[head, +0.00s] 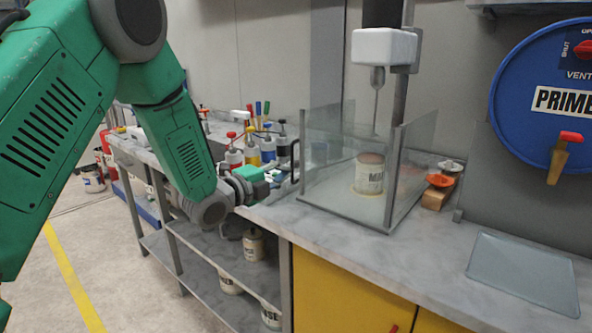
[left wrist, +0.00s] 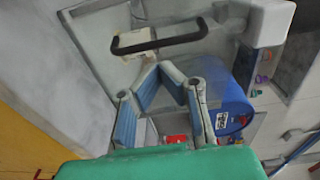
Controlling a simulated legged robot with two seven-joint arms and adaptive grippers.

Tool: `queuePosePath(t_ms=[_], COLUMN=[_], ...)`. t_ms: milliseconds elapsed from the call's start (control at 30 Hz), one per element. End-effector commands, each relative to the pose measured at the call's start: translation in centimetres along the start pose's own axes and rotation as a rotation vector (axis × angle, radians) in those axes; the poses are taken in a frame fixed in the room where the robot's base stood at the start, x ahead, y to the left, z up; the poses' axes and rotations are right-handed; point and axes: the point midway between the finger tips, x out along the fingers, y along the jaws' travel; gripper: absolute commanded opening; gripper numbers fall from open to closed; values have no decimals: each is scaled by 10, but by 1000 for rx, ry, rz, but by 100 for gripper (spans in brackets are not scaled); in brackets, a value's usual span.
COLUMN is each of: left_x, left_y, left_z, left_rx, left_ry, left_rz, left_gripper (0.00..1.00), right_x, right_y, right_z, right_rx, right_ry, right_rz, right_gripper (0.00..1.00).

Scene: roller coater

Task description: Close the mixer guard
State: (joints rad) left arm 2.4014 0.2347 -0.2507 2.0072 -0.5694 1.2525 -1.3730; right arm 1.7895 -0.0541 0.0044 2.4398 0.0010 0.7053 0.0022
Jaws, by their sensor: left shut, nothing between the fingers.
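The mixer (head: 384,47) has a white head and a thin shaft pointing down. Its guard of clear panels (head: 415,165) stands on the counter around a labelled can (head: 369,174). A dark handle (head: 295,160) shows by the guard's left side; in the left wrist view this black bar handle (left wrist: 160,41) is on a clear panel just beyond my fingers. How far the guard stands open is hard to tell. My left gripper (head: 272,176) is left of the guard, close to the handle, apparently not holding it. Its blue-padded fingers (left wrist: 172,70) are shut and empty.
Several coloured bottles (head: 250,150) stand on the counter behind my gripper. An orange-lidded item (head: 440,181) sits right of the guard. A blue drum (head: 540,95) with a tap is at right. A flat clear tray (head: 522,272) lies on the front counter.

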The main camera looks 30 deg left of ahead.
Motion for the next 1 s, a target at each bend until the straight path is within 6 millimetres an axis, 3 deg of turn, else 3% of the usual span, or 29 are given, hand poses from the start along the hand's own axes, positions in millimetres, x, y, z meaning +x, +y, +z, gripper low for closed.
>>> queuePosePath(t_ms=[100,267,500,600,767,1000], left_x=[-21,-35,-84,-91,-74,-24], left_y=[-2,-1,1,2,5,5], left_z=[1,2,-29,-36,-34,-30], left_rx=[0,1,-14,-7,-3,-3], left_ry=[-1,0,-53,-64,-65,-65], left_rz=[-1,0,-2,-4,-4,-6], left_gripper=[0,0,0,0,0,0], right_x=[0,0,-23,-26,-25,-27], right_y=[0,0,0,0,0,0], right_z=[0,1,-1,-1,-1,-1], right_rx=[-1,-1,-1,-1,-1,-1], right_ry=[-1,-1,-1,-1,-2,-1], right_rz=[0,0,0,0,0,0], right_gripper=[40,40,40,40,40,40])
